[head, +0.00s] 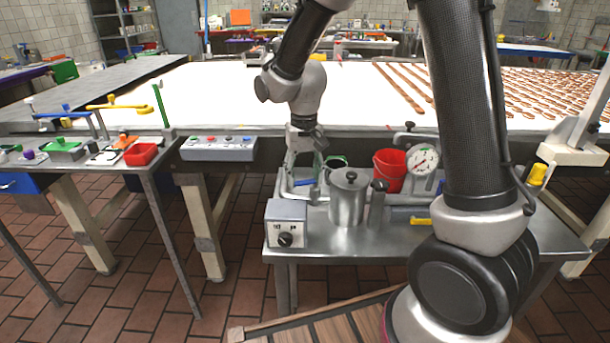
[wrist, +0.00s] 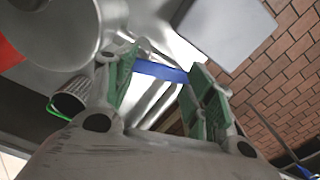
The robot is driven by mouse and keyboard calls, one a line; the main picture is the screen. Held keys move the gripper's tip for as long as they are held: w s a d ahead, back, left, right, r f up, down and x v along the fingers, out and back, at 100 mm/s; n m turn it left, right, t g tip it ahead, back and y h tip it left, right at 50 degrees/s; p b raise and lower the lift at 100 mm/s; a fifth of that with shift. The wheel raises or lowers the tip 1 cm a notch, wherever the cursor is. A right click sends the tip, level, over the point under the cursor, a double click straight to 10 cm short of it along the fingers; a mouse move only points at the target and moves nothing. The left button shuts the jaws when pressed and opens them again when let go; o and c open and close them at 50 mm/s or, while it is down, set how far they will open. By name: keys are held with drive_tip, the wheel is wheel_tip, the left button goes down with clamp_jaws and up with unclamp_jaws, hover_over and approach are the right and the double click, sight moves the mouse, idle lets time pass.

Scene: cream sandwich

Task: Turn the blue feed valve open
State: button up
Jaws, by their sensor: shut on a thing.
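The blue feed valve handle (head: 305,182) is a small blue bar low over the back left of the small metal table, largely hidden by my gripper in the head view. My gripper (head: 299,176) points down at it from above. In the wrist view the blue handle (wrist: 162,71) spans the space between the green-padded fingers of my gripper (wrist: 160,82), which are shut on it. A pale metal pipe lies behind the handle there. I cannot tell the valve's exact angle.
A lidded metal pot (head: 348,202) stands just right of the gripper, with a red bucket (head: 388,170) and a dial gauge (head: 422,159) beyond. A grey knob box (head: 286,223) sits at the table's front left. A wide white conveyor (head: 230,95) runs behind.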

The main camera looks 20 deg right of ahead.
drive_tip(key=shift+d+f+m, duration=0.2)
drive_tip(key=shift+f+m, duration=0.1)
drive_tip(key=shift+m, duration=0.5)
drive_tip(key=shift+c, duration=0.4)
drive_tip(key=o, duration=1.5)
drive_tip(key=shift+w, duration=0.15)
drive_tip(key=shift+r, duration=0.1)
drive_tip(key=shift+w+r, duration=0.1)
drive_tip(key=shift+a+r, duration=0.1)
drive_tip(key=shift+r, duration=0.3)
wheel_tip(320, 180, up, 11)
